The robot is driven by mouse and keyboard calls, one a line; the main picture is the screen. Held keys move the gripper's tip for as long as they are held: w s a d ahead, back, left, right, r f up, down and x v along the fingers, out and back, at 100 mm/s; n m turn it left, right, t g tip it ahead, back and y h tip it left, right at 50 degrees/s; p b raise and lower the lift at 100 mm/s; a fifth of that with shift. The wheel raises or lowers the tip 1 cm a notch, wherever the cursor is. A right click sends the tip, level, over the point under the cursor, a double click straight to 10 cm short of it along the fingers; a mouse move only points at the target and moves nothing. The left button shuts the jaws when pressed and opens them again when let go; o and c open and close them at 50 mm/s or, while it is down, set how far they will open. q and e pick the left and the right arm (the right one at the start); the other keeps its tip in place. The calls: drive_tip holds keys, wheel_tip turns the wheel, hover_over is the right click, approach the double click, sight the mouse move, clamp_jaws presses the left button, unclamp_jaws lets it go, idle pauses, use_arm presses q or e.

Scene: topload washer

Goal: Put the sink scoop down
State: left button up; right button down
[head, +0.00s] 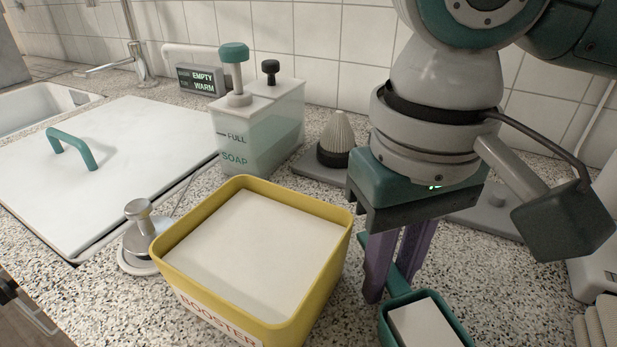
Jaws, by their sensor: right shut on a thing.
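The sink scoop (385,322) is a teal, box-shaped scoop with a flat white fill, at the bottom edge of the head view and partly cut off. My right gripper (388,278) points down with purple fingers and is shut on the scoop's teal handle. The scoop is just right of the yellow BOOSTER box (344,262). I cannot tell whether the scoop touches the counter (500,270). My left gripper is not in view.
The BOOSTER box is filled with white powder. A soap dispenser (255,130) and a ribbed cone (340,135) stand behind it. A silver knob (138,215) is left of it, beside the white lid (110,150) with a teal handle.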

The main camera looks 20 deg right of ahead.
drive_tip(key=c, duration=0.8)
unclamp_jaws()
drive_tip(key=shift+f, duration=0.1)
drive_tip(key=shift+r, duration=0.5)
wheel_tip(320, 180, up, 11)
drive_tip(key=p, duration=0.3)
drive_tip(key=shift+r, duration=0.2)
